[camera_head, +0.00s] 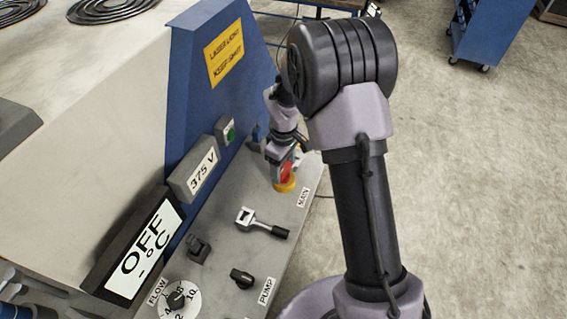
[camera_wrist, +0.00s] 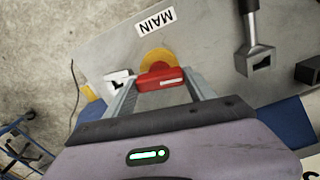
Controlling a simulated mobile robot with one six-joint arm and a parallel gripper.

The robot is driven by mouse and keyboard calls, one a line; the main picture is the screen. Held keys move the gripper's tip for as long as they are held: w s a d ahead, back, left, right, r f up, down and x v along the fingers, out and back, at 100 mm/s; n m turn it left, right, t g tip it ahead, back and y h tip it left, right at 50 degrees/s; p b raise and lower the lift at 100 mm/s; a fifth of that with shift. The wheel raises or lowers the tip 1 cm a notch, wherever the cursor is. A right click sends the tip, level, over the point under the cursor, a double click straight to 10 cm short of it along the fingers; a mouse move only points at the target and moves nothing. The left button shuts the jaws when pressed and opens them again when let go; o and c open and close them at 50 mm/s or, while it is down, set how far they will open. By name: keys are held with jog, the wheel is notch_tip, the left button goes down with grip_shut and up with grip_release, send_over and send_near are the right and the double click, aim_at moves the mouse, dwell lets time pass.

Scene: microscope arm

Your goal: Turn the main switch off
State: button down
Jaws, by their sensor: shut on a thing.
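The main switch is a red handle on a yellow round base, on the grey panel beside the "MAIN" label (camera_head: 304,197). In the head view the red handle (camera_head: 287,171) and the yellow base (camera_head: 284,186) show just below my gripper (camera_head: 281,160). In the wrist view the red handle (camera_wrist: 160,78) lies between my two fingers (camera_wrist: 162,92), with the yellow base (camera_wrist: 157,56) behind it. My gripper is shut on the red handle. The fingers cover part of the handle, so its exact turn angle is hard to tell.
A lever (camera_head: 262,223), a black pump knob (camera_head: 242,279) and a flow dial (camera_head: 178,299) sit nearer on the panel. Displays read "375 V" (camera_head: 201,171) and "OFF" (camera_head: 142,248). A green button (camera_head: 229,132) is behind.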

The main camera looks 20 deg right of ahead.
aim_at(283, 169)
jog(key=shift+n+p, duration=0.4)
jog(key=shift+n, duration=0.6)
jog(key=shift+c, duration=1.6)
grip_release()
jog(key=shift+r, duration=0.1)
notch_tip(283, 169, up, 17)
jog(key=p, duration=0.4)
jog(key=shift+r, duration=0.15)
